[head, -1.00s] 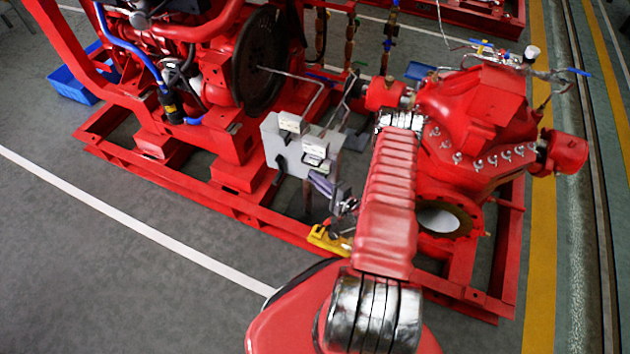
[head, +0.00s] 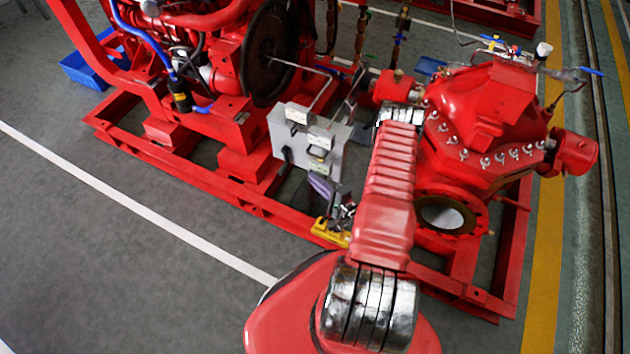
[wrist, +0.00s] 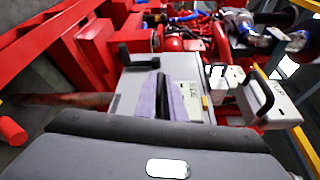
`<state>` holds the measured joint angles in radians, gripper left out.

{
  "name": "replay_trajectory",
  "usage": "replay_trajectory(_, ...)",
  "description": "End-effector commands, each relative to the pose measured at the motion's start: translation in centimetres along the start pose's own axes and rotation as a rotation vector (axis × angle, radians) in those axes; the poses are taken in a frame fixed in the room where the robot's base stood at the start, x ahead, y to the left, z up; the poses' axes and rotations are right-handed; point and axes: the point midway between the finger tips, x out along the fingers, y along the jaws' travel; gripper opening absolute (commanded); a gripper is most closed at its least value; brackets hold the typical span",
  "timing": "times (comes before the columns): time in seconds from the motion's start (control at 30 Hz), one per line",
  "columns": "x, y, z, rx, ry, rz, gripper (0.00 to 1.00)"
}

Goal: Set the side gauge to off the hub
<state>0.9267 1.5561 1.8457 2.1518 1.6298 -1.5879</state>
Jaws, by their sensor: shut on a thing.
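A grey panel (head: 334,158) stands beside the red engine, with white labelled boxes (head: 320,138) on its front. The panel (wrist: 122,101) also shows in the wrist view, with boxes (wrist: 268,97) at right; the labels are too small to read surely. A thin rod runs from the panel's side to the dark hub disc (head: 262,48); I cannot tell whether it touches. My gripper (head: 321,187) is at the panel's front, below the boxes. In the wrist view its purple fingers (wrist: 157,95) are shut on a dark upright handle (wrist: 161,90). The handle's lower end is hidden.
A black handle (wrist: 138,56) sticks out left of my fingers. The red pump (head: 478,115) stands right of my arm, close to it. Red frame rails (head: 205,183) run along the floor. Open grey floor (head: 90,240) lies at front left.

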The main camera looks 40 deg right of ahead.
Motion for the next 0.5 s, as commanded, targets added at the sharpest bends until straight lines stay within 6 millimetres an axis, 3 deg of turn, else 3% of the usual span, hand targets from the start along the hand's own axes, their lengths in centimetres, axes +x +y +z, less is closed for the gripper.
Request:
replay_trajectory(0.07, -0.19, 0.83, 0.81, 0.012, -0.012, 0.020, 0.00)
replay_trajectory(0.1, -0.19, 0.83, 0.82, 0.012, -0.013, 0.020, 0.11)
replay_trajectory(0.3, -0.16, 0.62, 0.60, 0.009, -0.010, 0.015, 0.26)
replay_trajectory(0.5, -0.15, 0.41, 0.33, 0.006, -0.006, 0.011, 0.26)
